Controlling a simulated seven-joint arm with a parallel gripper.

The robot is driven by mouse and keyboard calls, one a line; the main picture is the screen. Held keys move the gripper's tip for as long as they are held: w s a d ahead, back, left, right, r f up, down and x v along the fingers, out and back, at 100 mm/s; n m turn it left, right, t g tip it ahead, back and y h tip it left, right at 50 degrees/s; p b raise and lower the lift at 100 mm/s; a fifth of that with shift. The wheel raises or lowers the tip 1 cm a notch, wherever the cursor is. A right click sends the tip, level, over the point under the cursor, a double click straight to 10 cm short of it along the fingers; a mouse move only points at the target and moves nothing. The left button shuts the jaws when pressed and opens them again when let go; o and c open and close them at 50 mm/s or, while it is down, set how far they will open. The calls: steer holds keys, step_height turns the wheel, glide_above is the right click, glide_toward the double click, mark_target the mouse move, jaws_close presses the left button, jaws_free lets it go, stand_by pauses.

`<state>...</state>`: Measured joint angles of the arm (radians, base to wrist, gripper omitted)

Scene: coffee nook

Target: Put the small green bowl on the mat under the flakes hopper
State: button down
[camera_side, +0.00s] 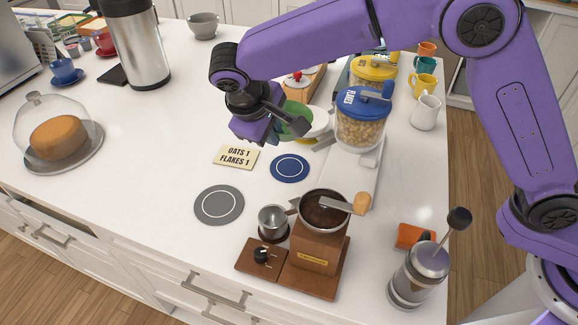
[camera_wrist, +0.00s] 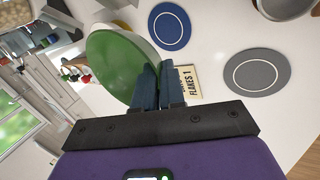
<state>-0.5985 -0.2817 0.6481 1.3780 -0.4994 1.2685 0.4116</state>
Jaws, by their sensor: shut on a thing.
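The small green bowl (camera_side: 294,119) is held by its rim in my gripper (camera_side: 276,127), above the counter and just left of the flakes hopper. In the wrist view the bowl (camera_wrist: 112,62) is tilted and its green face fills the upper left; my gripper's fingers (camera_wrist: 158,88) are shut on its edge. The flakes hopper (camera_side: 360,122) has a blue lid and a clear body of flakes. A blue round mat (camera_side: 290,168) lies bare on the counter at its lower left; it also shows in the wrist view (camera_wrist: 169,27).
A grey mat (camera_side: 219,205) lies bare to the left. A sign (camera_side: 236,157) reads "OATS 1 FLAKES 1". A yellow-lidded hopper (camera_side: 373,72) stands behind. A coffee grinder (camera_side: 318,245) and French press (camera_side: 420,272) stand in front. The left counter middle is clear.

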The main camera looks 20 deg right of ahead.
steer(key=shift+w+d+f+m, duration=0.1)
steer(key=shift+w+d+m, duration=0.05)
steer(key=shift+d+m, duration=0.2)
step_height(320, 180, down, 10)
steer(key=shift+r, duration=0.15)
steer(key=c, duration=1.2)
jaws_free()
steer(key=v, duration=1.2)
steer(key=shift+w+a, duration=0.1)
steer(key=shift+a, duration=0.05)
